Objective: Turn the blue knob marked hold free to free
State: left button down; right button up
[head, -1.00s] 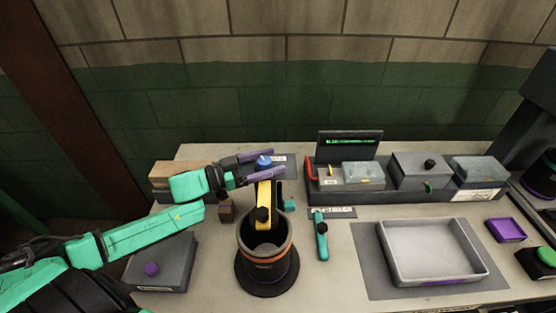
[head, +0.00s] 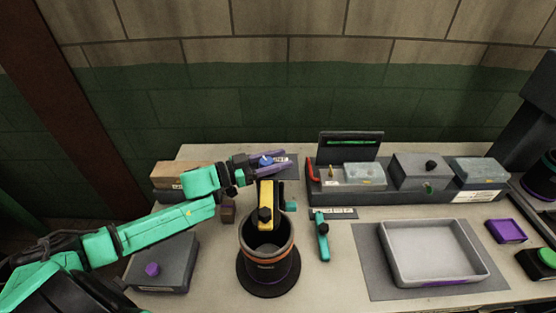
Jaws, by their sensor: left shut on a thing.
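The blue knob (head: 266,161) stands at the back left of the bench, beside a small white label on a dark plate (head: 290,170). My left gripper (head: 268,161) reaches in from the left, and its purple fingers are shut on the blue knob, one on each side of it. The wording on the label is too small to read, and the knob's lower part is hidden by the fingers. My right gripper is not in view.
A dark cup-like holder (head: 268,270) with a yellow part (head: 267,194) stands just in front of the gripper. A teal-handled tool (head: 322,240) lies to its right. A grey tray (head: 432,278) is at the right. A wooden block (head: 180,172) lies behind the left arm.

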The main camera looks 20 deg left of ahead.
pick_arm(q)
jog(key=shift+f+m+g+h+b, duration=0.25)
jog(key=shift+m+g+h+b, duration=0.2)
jog(key=shift+b, duration=0.25)
jog(key=m+g+h+b, duration=0.1)
jog(key=m+g+b, duration=0.1)
jog(key=g+b, duration=0.1)
jog(key=s+m+g+h+b, duration=0.1)
jog(key=m+g+h+b, duration=0.1)
jog(key=m+g+b, duration=0.1)
jog(key=s+d+m+g+h+b, duration=0.1)
jog(key=m+g+h+b, duration=0.1)
jog(key=g, duration=0.3)
jog(key=shift+m+b, duration=0.45)
jog(key=shift+b, duration=0.35)
jog(key=m+g+b, duration=0.2)
jog(key=g, duration=0.1)
jog(key=shift+s+g, duration=0.25)
jog(key=shift+s, duration=0.05)
jog(key=shift+s+r+m+g+y+b, duration=0.15)
jog(key=shift+r+m+g+y+b, duration=0.1)
jog(key=shift+m+g+b, duration=0.4)
jog(key=shift+g, duration=0.25)
jog(key=shift+c, duration=1.7)
grip_release()
jog(key=shift+a, duration=0.1)
